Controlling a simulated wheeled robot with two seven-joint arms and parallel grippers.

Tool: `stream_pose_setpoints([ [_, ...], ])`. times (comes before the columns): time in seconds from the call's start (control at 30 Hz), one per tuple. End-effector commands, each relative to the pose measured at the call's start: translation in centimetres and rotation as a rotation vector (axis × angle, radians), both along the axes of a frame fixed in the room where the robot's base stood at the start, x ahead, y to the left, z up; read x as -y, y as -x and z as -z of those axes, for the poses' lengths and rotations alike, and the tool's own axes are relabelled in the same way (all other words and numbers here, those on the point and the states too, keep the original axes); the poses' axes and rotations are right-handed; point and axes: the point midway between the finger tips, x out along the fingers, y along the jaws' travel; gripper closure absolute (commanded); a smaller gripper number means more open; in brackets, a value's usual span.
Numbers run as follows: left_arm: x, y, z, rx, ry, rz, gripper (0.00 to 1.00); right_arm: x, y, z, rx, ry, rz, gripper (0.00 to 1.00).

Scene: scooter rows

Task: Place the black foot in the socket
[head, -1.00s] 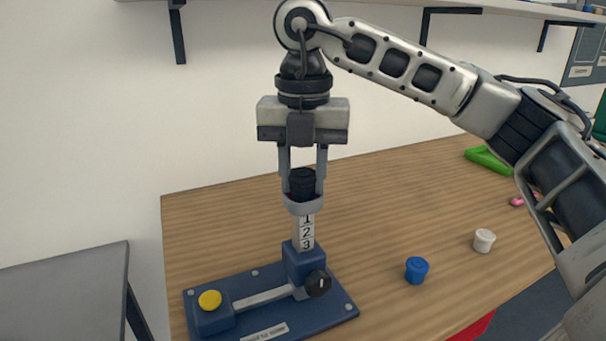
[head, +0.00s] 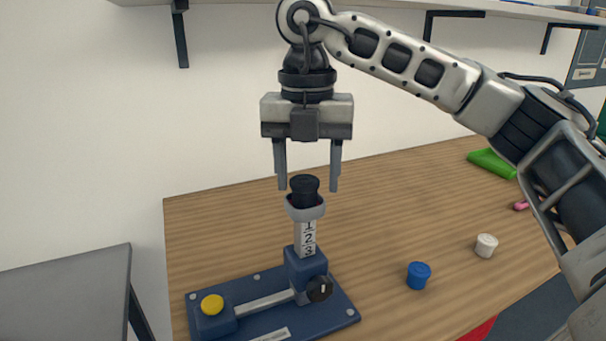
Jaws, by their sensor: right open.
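The black foot (head: 304,187) stands upright in the grey socket (head: 304,209) at the top of the numbered post (head: 307,238). Its upper part shows above the rim; its lower part is hidden inside. My right gripper (head: 308,189) is open, with one finger on each side of the black foot and a gap to both. The post rises from a blue base (head: 262,311) with a black knob (head: 319,288). My left gripper is not in view.
A blue foot (head: 418,275) and a white foot (head: 486,245) stand on the wooden table (head: 400,185) to the right. A yellow knob (head: 212,305) tops the base's left end. A green object (head: 492,162) lies at the back right. A shelf runs above.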

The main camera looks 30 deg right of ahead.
Motion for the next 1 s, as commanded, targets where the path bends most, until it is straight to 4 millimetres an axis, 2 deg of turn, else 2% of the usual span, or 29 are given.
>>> stream_pose_setpoints([
  [0.07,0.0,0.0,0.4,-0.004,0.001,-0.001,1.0,-0.2,-0.1,-2.0,0.008,-0.005,-0.003,0.46],
  [0.23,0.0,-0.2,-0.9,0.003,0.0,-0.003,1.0,-0.1,-0.1,-6.5,0.013,-0.002,-0.001,0.46],
  [0.4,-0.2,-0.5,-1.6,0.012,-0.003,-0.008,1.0,-0.1,-0.2,-9.5,0.014,-0.003,-0.001,0.46],
  [0.6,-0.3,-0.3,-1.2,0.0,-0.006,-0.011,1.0,-0.2,-0.2,-10.8,0.013,-0.005,-0.003,0.46],
  [1.0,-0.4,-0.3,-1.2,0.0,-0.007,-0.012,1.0,-0.2,-0.2,-10.9,0.013,-0.005,-0.003,0.46],
])
